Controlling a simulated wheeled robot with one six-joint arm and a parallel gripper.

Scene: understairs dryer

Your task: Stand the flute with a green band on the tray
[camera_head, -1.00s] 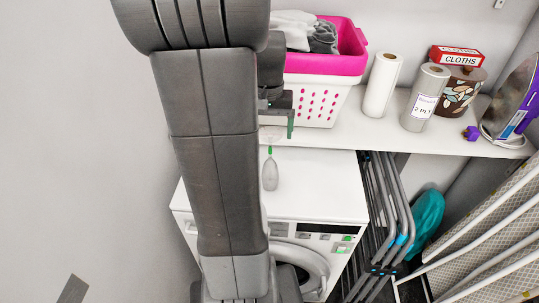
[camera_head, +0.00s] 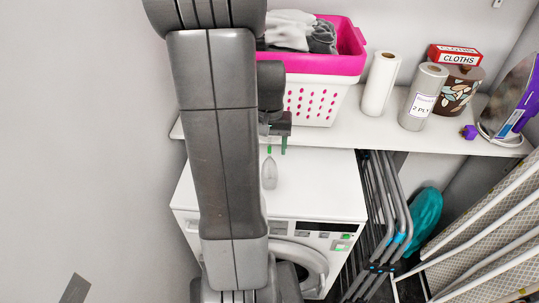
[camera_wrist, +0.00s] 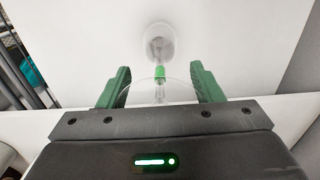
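The clear flute with a green band (camera_head: 270,173) is on the white machine top, below the shelf edge. It appears upside down, with its wide bowl low and its green-banded stem up; it also shows in the wrist view (camera_wrist: 159,45). My gripper (camera_wrist: 160,88) is open. Its two green fingers lie either side of the stem end, where a clear round foot seems to show, with visible gaps. In the head view my gripper (camera_head: 276,145) is at the shelf's front edge, just above the flute. I cannot make out a tray; my arm covers part of the scene.
The shelf (camera_head: 335,135) holds a pink-and-white basket (camera_head: 315,100), paper rolls (camera_head: 380,84), a cloths box (camera_head: 455,55) and an iron (camera_head: 512,100). A folded airer (camera_head: 385,210) stands right of the machine (camera_head: 320,185). The machine top right of the flute is clear.

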